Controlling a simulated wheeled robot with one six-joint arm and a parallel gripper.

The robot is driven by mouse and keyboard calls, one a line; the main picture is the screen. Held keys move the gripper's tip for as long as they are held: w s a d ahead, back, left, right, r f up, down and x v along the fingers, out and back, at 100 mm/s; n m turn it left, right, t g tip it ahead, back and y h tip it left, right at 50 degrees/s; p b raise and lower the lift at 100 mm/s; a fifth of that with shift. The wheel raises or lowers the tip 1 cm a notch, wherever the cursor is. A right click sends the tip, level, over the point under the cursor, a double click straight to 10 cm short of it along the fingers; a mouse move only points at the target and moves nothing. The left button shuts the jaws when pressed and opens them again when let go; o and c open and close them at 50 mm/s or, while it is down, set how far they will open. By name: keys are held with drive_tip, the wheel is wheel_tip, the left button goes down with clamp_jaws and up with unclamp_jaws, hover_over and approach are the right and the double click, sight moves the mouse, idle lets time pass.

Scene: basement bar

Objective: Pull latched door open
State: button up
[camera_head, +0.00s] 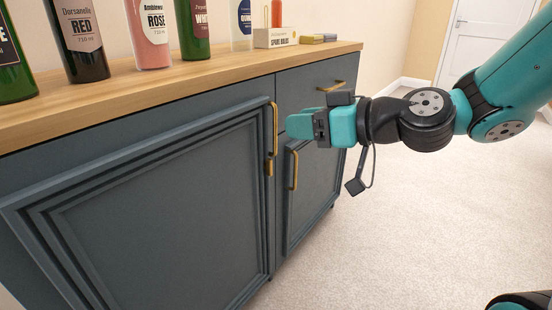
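A large blue-grey panelled cabinet door (160,215) fills the lower left and looks closed. A vertical brass handle (274,125) sits near its upper right edge, with a small brass piece (269,168) just below it. A smaller door (318,185) to its right also looks closed and has its own vertical brass handle (294,170). No label shows which door is latched. My gripper (292,124) reaches in from the right, its teal tip just right of the large door's handle, with a slight gap in the picture. The finger opening is not clear from this side.
A wooden counter top (130,98) runs above the doors, holding several bottles, including a red wine bottle (82,40), and a small box (275,38). A drawer with a brass handle (330,87) is above the small door. Carpet (420,230) is clear at right.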

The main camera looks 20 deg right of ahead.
drive_tip(key=w+d+f+m+t+h+b, duration=0.2)
drive_tip(key=w+d+f+t+h+b, duration=0.15)
drive_tip(key=d+f+t+b, duration=0.3)
drive_tip(key=g+p, duration=0.1)
drive_tip(key=p, duration=1.2)
approach(275, 118)
drive_tip(key=x, duration=1)
drive_tip(key=shift+w+d+f+m+y, duration=0.1)
drive_tip(key=shift+w+m+y, duration=0.15)
drive_tip(key=shift+w+m, duration=0.1)
clamp_jaws()
